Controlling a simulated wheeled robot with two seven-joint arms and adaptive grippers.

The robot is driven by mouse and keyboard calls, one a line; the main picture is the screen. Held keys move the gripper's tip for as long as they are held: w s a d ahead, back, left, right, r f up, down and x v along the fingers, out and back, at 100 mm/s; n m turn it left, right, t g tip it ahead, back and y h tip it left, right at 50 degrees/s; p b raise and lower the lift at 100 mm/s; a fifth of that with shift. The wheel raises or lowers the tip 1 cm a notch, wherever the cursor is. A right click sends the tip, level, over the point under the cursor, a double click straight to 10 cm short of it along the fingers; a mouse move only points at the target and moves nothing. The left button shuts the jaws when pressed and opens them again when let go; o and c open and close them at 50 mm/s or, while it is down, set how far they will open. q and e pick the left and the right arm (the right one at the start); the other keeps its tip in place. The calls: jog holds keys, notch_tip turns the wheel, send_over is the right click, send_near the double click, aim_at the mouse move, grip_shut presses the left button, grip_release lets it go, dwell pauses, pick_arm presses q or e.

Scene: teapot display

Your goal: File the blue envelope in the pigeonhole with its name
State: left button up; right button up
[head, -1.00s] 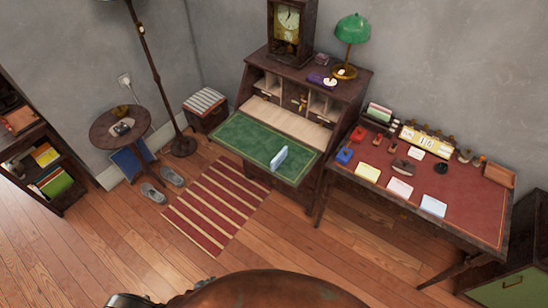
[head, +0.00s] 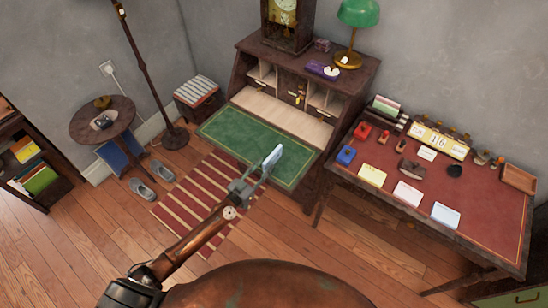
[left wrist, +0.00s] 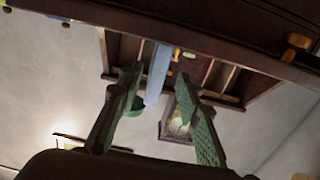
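A pale blue envelope (head: 273,158) stands on edge at the front of the desk's green writing flap (head: 228,134). My left gripper (head: 254,180) is just in front of the flap, close to the envelope. In the left wrist view the envelope (left wrist: 158,72) shows between the two spread fingers of my left gripper (left wrist: 160,78), with a gap on each side. Whether it is between the fingertips or beyond them is hard to tell. The pigeonholes (head: 263,73) are at the back of the desk; no names on them are readable. My right gripper is not in view.
A red-topped table (head: 480,205) at right holds yellow, pink and pale blue flat papers, a calendar (head: 437,139) and small items. A green lamp (head: 357,14) and a clock (head: 287,22) stand on the desk. A floor lamp (head: 148,70) is at left.

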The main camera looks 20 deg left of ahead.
aim_at(273, 158)
pick_arm(q)
jog(key=x, duration=0.6)
jog(key=shift+d+f+b, duration=0.1)
jog(key=shift+d+b, duration=0.15)
jog(key=shift+b, duration=0.05)
jog(key=shift+s, duration=0.1)
grip_shut()
